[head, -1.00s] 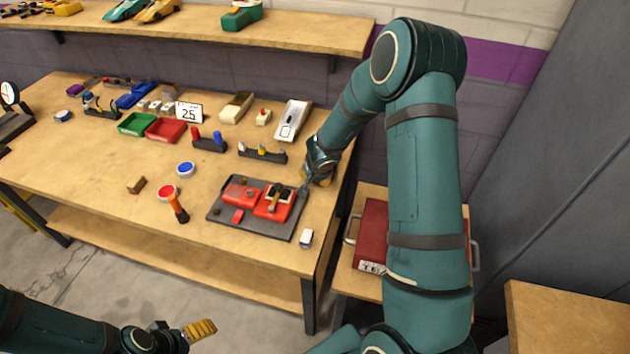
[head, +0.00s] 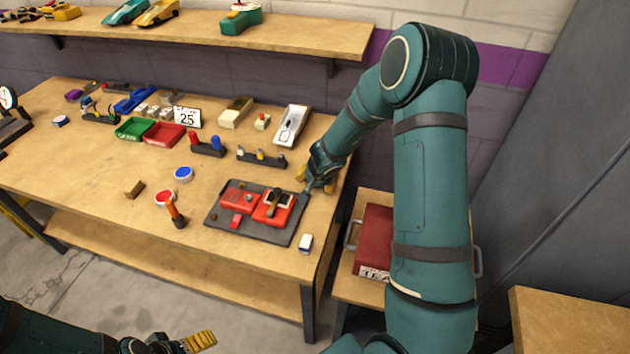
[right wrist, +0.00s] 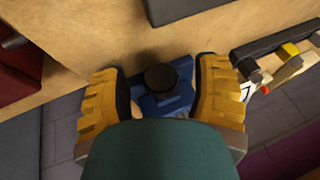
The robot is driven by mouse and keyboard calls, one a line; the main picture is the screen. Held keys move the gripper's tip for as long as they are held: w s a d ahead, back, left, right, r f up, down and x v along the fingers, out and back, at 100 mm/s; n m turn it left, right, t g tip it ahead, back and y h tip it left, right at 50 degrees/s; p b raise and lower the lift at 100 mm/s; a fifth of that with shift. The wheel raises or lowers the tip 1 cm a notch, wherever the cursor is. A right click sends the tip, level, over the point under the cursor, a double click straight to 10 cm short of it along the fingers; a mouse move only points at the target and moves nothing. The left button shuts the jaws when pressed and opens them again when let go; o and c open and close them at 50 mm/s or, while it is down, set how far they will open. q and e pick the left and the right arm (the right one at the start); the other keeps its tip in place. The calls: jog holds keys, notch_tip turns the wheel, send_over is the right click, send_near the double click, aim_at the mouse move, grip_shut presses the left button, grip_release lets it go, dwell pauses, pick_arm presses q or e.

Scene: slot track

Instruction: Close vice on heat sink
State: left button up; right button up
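The red vice-like fixture (head: 240,203) sits on a dark grey plate near the table's front right. Its right red block (head: 268,217) carries a small dark piece (head: 272,204), which may be the heat sink; its fins are too small to make out. My right gripper (head: 311,187) is at the plate's right edge, by a blue-grey part (head: 304,198). In the right wrist view its yellow fingers (right wrist: 160,95) are apart, with a black round knob (right wrist: 161,77) on a blue block (right wrist: 172,102) between them. My left gripper (head: 201,341) is low in front of the table, empty.
A red button (head: 164,197), an orange-handled tool (head: 175,213) and a blue button (head: 183,174) lie left of the plate (head: 225,228). A small white block (head: 306,243) is at its front right. Bins and racks stand behind. A red case (head: 374,240) is on the right.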

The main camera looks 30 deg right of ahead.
jog(key=shift+r, duration=0.1)
jog(key=v, duration=1.2)
jog(key=shift+s, duration=0.1)
